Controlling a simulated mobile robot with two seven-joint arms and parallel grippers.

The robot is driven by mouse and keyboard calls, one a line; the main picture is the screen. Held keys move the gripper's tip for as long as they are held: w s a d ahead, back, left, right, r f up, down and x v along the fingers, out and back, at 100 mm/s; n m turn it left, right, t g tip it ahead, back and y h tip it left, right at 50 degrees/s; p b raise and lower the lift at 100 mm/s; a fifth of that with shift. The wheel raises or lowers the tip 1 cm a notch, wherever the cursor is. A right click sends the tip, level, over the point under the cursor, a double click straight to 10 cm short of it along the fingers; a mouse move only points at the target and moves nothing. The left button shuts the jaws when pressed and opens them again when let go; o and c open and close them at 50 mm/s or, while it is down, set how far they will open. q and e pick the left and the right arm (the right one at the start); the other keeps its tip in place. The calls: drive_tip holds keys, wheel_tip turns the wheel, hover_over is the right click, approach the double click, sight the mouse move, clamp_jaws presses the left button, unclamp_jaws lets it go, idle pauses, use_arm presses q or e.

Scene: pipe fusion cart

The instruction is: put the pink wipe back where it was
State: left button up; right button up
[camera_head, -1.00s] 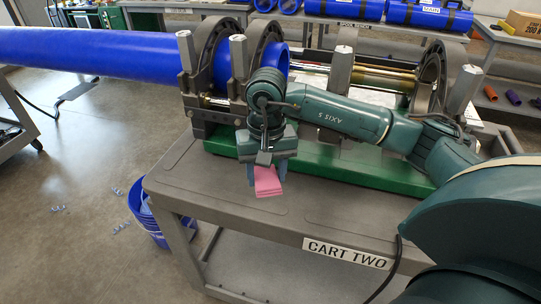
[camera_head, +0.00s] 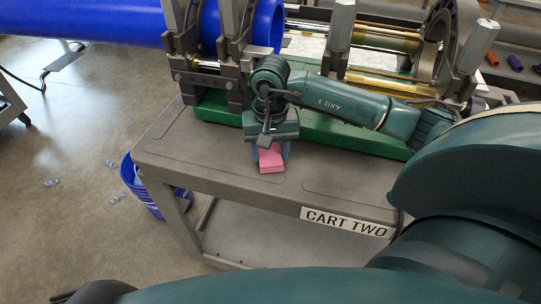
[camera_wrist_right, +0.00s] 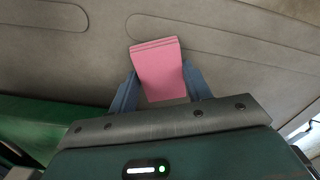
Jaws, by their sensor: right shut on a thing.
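The pink wipe (camera_head: 271,159) is a folded, layered pad above the grey top of the cart (camera_head: 190,150), near its front edge. My right gripper (camera_head: 272,155) points down with its blue fingers on either side of the wipe and is shut on it. In the right wrist view the wipe (camera_wrist_right: 158,70) sticks out between the two fingers (camera_wrist_right: 160,92), with the cart top behind it. I cannot tell whether the wipe touches the cart top. My left gripper is not in view.
A green-based fusion machine (camera_head: 330,132) with upright clamps stands along the back of the cart. A blue pipe (camera_head: 90,20) runs into it from the left. A blue bucket (camera_head: 135,180) stands on the floor left of the cart. The cart top left of the wipe is clear.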

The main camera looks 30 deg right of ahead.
drive_tip(key=shift+f, duration=0.25)
drive_tip(key=o, duration=0.9)
drive_tip(key=shift+o, duration=0.2)
drive_tip(key=shift+r, duration=0.1)
